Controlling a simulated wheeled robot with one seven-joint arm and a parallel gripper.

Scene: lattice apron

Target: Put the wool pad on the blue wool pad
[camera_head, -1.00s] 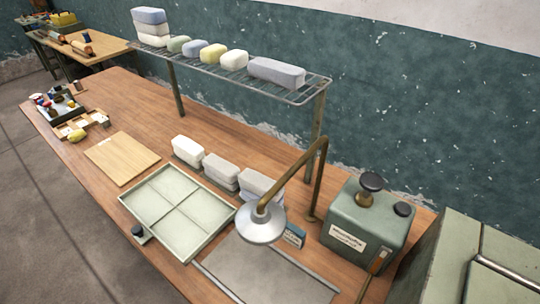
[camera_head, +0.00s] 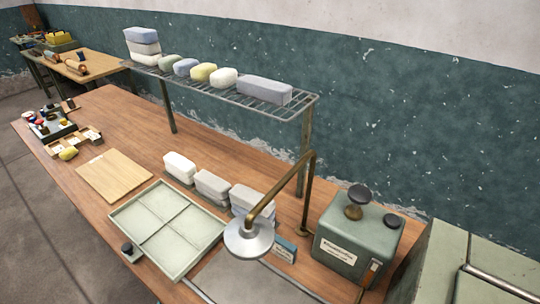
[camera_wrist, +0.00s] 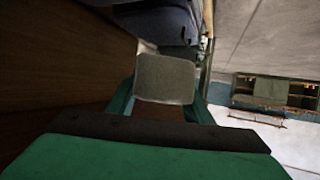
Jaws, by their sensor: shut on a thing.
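In the wrist view my gripper (camera_wrist: 163,104) has green fingers on both sides of a grey-green pad-like block (camera_wrist: 165,78) and is shut on it. My gripper does not show in the head view. On the wire rack, a blue-grey pad (camera_head: 139,34) tops the stack at the left end. A small blue pad (camera_head: 185,67) lies between a green pad (camera_head: 169,62) and a yellow pad (camera_head: 203,72). A long blue-grey pad (camera_head: 265,89) lies at the right end. I cannot tell which is the task's blue wool pad.
The wire rack (camera_head: 235,97) stands over the wooden bench (camera_head: 130,120). Pad stacks (camera_head: 212,185) stand below it, beside a divided tray (camera_head: 168,230). A curved-neck lamp (camera_head: 249,238) and a green machine (camera_head: 357,238) stand at the right. A board (camera_head: 115,176) lies left.

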